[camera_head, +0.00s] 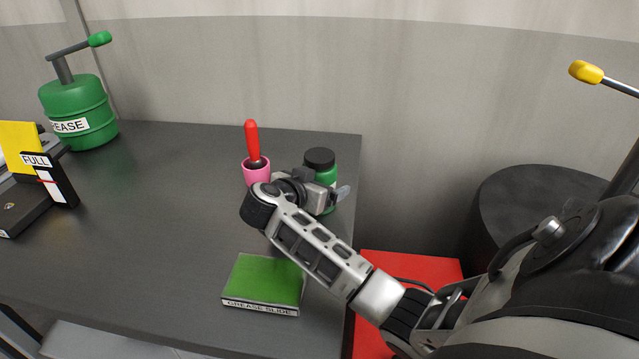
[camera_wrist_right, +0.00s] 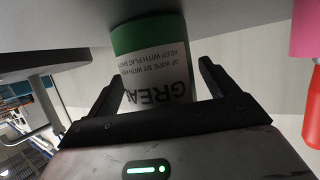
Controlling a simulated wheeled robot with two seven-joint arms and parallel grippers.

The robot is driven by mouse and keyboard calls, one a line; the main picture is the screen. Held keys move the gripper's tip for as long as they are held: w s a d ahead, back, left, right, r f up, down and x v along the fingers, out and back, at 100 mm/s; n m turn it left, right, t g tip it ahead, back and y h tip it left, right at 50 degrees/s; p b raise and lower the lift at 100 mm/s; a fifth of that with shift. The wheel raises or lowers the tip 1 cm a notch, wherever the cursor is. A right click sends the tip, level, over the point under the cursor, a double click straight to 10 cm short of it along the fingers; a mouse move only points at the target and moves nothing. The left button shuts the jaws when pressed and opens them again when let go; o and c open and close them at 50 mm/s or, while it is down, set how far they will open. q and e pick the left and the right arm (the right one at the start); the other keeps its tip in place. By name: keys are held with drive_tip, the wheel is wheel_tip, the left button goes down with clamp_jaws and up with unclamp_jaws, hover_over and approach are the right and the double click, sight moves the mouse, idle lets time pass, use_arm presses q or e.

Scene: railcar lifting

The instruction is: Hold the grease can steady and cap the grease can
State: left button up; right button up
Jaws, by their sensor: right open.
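The grease can (camera_head: 329,177) is a small green can with a black top (camera_head: 320,158), upright near the table's right edge. In the right wrist view it shows upside down, with a green band and a white label (camera_wrist_right: 158,75) reading "GREA". My right gripper (camera_head: 331,195) is at the near side of the can and hides its lower part in the head view. In the wrist view its two fingers (camera_wrist_right: 160,82) are apart, with the can in front of and between them; contact cannot be made out. How the black top is seated cannot be told. My left gripper is not in view.
A pink cup (camera_head: 255,174) with a red-handled tool (camera_head: 252,140) stands just left of the can. A green "GREASE SLIDE" pad (camera_head: 264,279) lies nearer. A large green grease pump (camera_head: 79,112) and a "FULL" sign (camera_head: 40,165) stand left. The table's middle is clear.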

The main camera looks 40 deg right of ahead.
sight(319, 171)
drive_tip(key=c, duration=1.4)
drive_tip(key=shift+r, duration=0.55)
wheel_tip(319, 171, up, 2)
drive_tip(key=shift+r, duration=0.2)
drive_tip(key=a+r, duration=0.1)
drive_tip(key=s+a+r, duration=0.1)
drive_tip(key=a+r, duration=0.1)
drive_tip(key=s+a+r, duration=0.1)
drive_tip(key=r, duration=0.1)
drive_tip(key=shift+a+r, duration=0.2)
drive_tip(key=shift+r, duration=0.05)
drive_tip(key=shift+s+d+v, duration=0.1)
drive_tip(key=shift+s+v, duration=0.2)
drive_tip(key=shift+v, duration=1.35)
drive_tip(key=shift+s+d+v, duration=0.15)
drive_tip(key=shift+s+v, duration=0.15)
drive_tip(key=shift+v, duration=1.35)
drive_tip(key=shift+s+d+v, duration=0.1)
drive_tip(key=shift+s+v, duration=0.2)
drive_tip(key=shift+v, duration=1.35)
drive_tip(key=shift+r, duration=0.15)
